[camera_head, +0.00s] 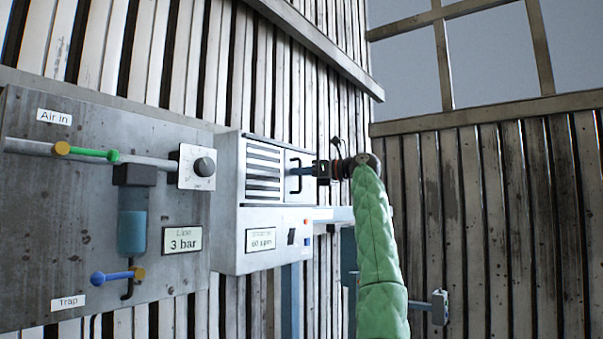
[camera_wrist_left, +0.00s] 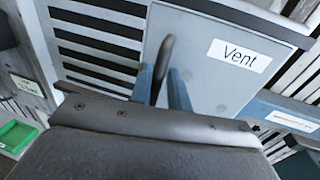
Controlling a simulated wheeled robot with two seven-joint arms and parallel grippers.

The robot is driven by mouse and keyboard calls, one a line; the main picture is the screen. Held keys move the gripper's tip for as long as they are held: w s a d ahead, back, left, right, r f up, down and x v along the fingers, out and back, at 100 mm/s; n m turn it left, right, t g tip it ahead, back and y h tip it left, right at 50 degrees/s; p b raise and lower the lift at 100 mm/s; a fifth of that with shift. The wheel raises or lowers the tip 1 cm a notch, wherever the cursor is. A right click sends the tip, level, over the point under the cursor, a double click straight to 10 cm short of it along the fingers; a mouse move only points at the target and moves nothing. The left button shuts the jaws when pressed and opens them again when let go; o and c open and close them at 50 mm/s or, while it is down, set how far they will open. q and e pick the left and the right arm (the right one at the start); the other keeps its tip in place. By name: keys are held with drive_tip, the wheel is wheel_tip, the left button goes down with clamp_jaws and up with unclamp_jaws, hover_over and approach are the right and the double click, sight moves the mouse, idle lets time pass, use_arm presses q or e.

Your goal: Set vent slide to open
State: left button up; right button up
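The vent slide is a grey plate (camera_wrist_left: 215,70) labelled "Vent" in the left wrist view. It stands to the right of several dark slots (camera_wrist_left: 95,40), which show uncovered. Its dark bar handle (camera_wrist_left: 166,55) is at the plate's left part. In the head view the handle (camera_head: 292,178) stands out from the blower housing (camera_head: 228,222), beside the slots (camera_head: 263,172). My left gripper (camera_head: 318,169) is at the handle. My right gripper is not in view.
Left of the housing is a grey panel (camera_head: 60,230) with a green-handled valve (camera_head: 95,153), a blue-handled valve (camera_head: 113,276) and a knob (camera_head: 204,167). The housing front has a black switch (camera_head: 291,237). A slatted wall stands behind.

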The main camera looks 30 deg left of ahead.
use_arm(q)
drive_tip(key=shift+f, duration=0.1)
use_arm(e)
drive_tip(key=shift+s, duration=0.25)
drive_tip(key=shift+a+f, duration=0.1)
